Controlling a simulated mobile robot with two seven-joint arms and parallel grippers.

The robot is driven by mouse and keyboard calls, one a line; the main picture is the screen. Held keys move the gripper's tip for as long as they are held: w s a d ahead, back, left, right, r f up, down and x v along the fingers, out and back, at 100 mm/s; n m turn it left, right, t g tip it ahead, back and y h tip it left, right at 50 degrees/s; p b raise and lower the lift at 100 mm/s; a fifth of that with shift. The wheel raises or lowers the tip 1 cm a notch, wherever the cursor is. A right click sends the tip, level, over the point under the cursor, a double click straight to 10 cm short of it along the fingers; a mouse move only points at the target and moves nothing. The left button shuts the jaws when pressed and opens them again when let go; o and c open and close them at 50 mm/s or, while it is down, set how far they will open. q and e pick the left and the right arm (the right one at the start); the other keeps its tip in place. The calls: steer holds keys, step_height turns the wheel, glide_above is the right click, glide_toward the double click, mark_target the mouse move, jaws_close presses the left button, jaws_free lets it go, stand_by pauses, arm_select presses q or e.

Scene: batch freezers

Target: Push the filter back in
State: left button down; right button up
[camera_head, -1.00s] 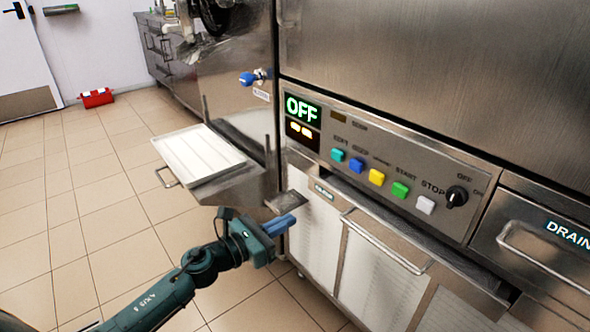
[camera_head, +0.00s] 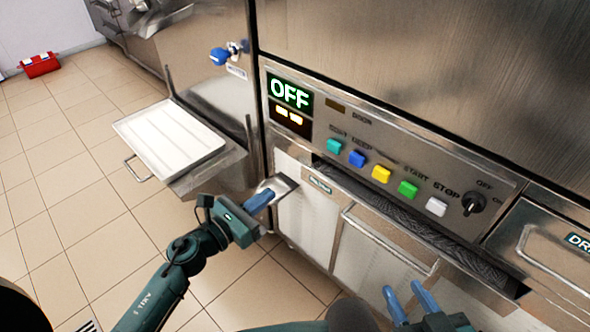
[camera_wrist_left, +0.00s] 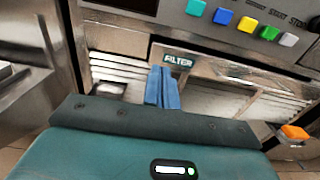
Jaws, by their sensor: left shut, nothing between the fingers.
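The filter (camera_head: 346,205) is a wide metal unit under the control panel, with a "FILTER" label at its left end and a bar handle on its front. Its front stands out from the panel, and dark mesh shows in the gap behind it. My left gripper (camera_head: 262,200) is shut and empty, left of the label, by a small metal tab. In the left wrist view its blue fingertips (camera_wrist_left: 162,72) overlap the lower left of the filter label (camera_wrist_left: 178,61); contact cannot be told. My right gripper (camera_head: 410,290) is open and empty at the bottom, in front of the filter handle.
The control panel (camera_head: 385,165) has several coloured buttons, a knob and an "OFF" display. A white tray (camera_head: 172,138) stands out at the left on a metal support. A drain drawer (camera_head: 545,240) is at the right. A red box (camera_head: 40,66) lies on the far floor.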

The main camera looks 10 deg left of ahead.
mark_target(305, 167)
arm_select(q)
steer(key=x, duration=1)
steer(key=shift+w+d, duration=0.15)
steer(key=shift+w, duration=0.05)
steer(key=shift+b+x, duration=0.85)
steer(key=shift+x, duration=0.35)
steer(key=shift+w, duration=0.1)
